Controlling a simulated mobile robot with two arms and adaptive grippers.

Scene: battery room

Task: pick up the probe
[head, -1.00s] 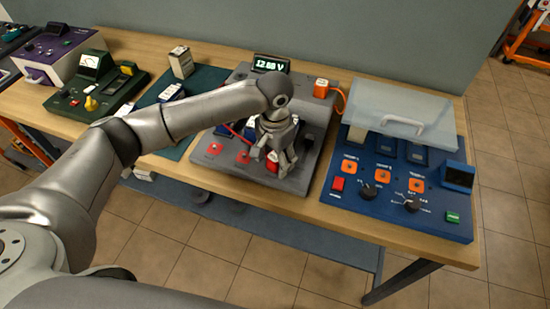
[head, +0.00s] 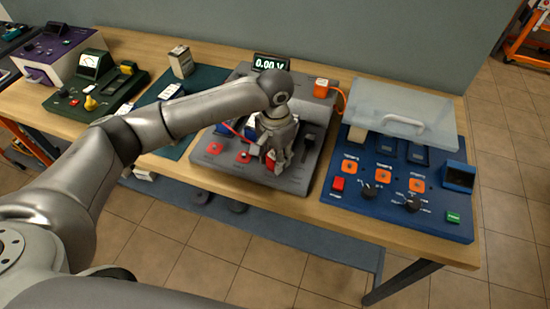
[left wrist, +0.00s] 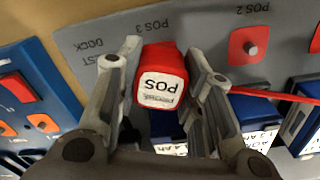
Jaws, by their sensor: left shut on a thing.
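The probe (left wrist: 163,72) is a red block with a white label reading POS, seen close in the left wrist view between my two grey fingers. My left gripper (left wrist: 165,62) is shut on it. In the head view my left gripper (head: 273,158) is over the front of the grey test panel (head: 290,182), and only a bit of red shows at its fingers. A thin red lead (left wrist: 285,97) runs off to the right in the wrist view. Whether the probe's underside touches the panel is hidden. My right gripper is not in view.
The panel's display (head: 271,63) reads 0.00 V. Red pads (head: 214,148) line the panel's front. A blue console (head: 400,208) with knobs and a clear lidded cover (head: 405,100) stands to the right. A green unit (head: 85,97) stands left on the wooden bench.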

